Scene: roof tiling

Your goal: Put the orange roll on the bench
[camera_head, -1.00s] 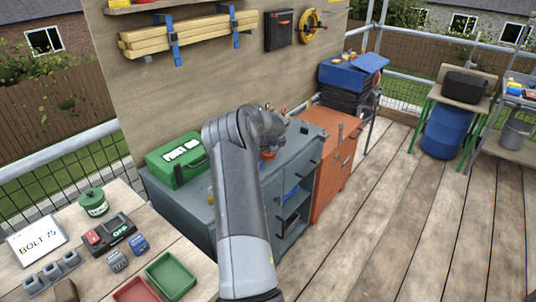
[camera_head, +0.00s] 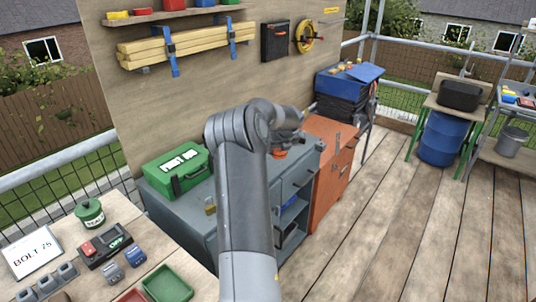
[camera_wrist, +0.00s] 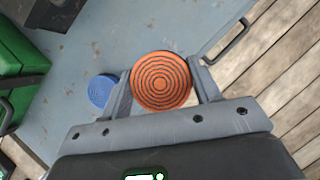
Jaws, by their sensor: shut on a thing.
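The orange roll (camera_wrist: 160,80) shows in the wrist view as a round orange end with dark rings, between the two fingers of my gripper (camera_wrist: 163,75). My gripper is shut on it. In the head view a small part of the orange roll (camera_head: 279,154) shows below my gripper (camera_head: 288,142); my arm hides much of the rest. The roll is over or at the grey-blue bench (camera_head: 304,157); I cannot tell whether it touches the top. The bench top (camera_wrist: 85,45) also fills much of the wrist view.
A blue roll (camera_wrist: 101,90) is on the bench left of the orange one in the wrist view. A green first-aid box (camera_head: 178,172) and a small yellow padlock (camera_head: 210,205) are on the bench. An orange cabinet (camera_head: 335,155) adjoins it. A wooden table (camera_head: 60,228) stands at left.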

